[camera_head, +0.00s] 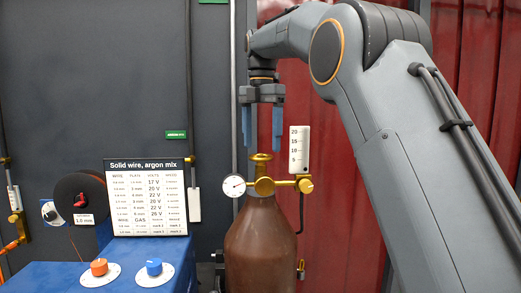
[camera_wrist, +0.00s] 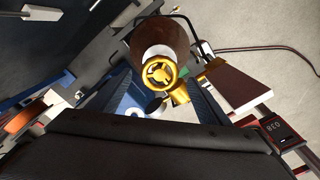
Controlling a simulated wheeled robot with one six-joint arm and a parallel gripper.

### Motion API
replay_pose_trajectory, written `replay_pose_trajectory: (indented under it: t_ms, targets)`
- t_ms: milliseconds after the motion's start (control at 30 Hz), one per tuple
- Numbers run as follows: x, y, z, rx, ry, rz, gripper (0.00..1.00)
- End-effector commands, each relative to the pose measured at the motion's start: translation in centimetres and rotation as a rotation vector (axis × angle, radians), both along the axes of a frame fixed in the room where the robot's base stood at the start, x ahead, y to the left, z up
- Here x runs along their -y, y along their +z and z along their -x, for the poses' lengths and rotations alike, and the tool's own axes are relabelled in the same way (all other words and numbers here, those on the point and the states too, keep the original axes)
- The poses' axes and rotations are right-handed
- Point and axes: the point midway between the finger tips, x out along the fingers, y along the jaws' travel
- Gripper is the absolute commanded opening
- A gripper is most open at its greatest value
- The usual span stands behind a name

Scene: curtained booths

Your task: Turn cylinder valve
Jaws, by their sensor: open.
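The brown gas cylinder (camera_head: 260,245) stands upright at the centre of the head view. Its brass valve handwheel (camera_head: 261,158) sits on top, and it also shows from above as a spoked yellow wheel (camera_wrist: 159,72) in the wrist view. A brass regulator (camera_head: 265,186) with a round gauge (camera_head: 234,185) and a white flow scale (camera_head: 299,150) is fitted just below the wheel. My gripper (camera_head: 262,150) points down above the handwheel, its two blue fingers open and apart, with nothing between them. The fingertips appear slightly above the wheel.
A blue welding machine (camera_head: 180,260) with an orange knob (camera_head: 99,267), a blue knob (camera_head: 154,266) and a settings chart (camera_head: 146,197) stands at left. A red curtain (camera_head: 340,220) hangs behind. A cable (camera_wrist: 245,48) lies on the grey floor in the wrist view.

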Motion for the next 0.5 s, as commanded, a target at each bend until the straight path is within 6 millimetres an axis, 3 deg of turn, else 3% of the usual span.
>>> replay_pose_trajectory:
  t_ms: [200,500]
  targets:
    - [-0.2,-2.4,0.1,-0.001,0.003,0.0,0.72]
    - [-0.3,-3.3,0.1,0.001,0.005,-0.001,0.72]
